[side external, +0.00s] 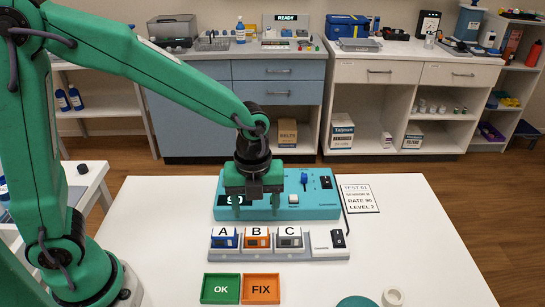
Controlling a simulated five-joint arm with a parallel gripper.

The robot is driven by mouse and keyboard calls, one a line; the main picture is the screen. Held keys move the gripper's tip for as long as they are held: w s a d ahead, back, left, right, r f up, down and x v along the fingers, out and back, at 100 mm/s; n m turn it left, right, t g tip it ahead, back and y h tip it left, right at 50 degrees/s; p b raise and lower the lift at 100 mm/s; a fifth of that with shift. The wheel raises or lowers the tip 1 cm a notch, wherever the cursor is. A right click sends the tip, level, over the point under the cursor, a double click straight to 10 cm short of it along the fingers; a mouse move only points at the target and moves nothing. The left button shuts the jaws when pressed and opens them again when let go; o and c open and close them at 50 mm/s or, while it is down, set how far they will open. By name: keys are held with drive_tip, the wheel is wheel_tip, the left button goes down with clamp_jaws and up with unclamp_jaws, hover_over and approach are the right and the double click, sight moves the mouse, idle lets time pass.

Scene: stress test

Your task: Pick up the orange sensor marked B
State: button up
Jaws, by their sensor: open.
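The orange sensor marked B (257,242) sits in the middle of a grey rack (324,253) on the white table. A blue sensor marked A (225,242) is to its left and a grey-white sensor marked C (290,242) to its right. My gripper (253,205) points down in front of the teal test box, behind and above the row of sensors. Its jaws are open and apart from sensor B. It hides part of the teal box and its display.
The teal test box (318,200) stands behind the rack, with a cable on its right and a card (360,198) beside it. A green OK tray (221,289) and an orange FIX tray (262,289) lie in front. A white roll (392,297) is at front right. The table's right side is clear.

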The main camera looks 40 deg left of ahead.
sight(257, 231)
drive_tip(key=shift+d+f, duration=0.15)
drive_tip(key=shift+f, duration=0.05)
drive_tip(key=shift+a+f, duration=0.15)
drive_tip(key=shift+f, duration=1.8)
drive_tip(key=shift+a+f, duration=0.1)
drive_tip(key=shift+f, duration=1.85)
drive_tip(key=shift+c, duration=0.4)
drive_tip(key=c, duration=0.7)
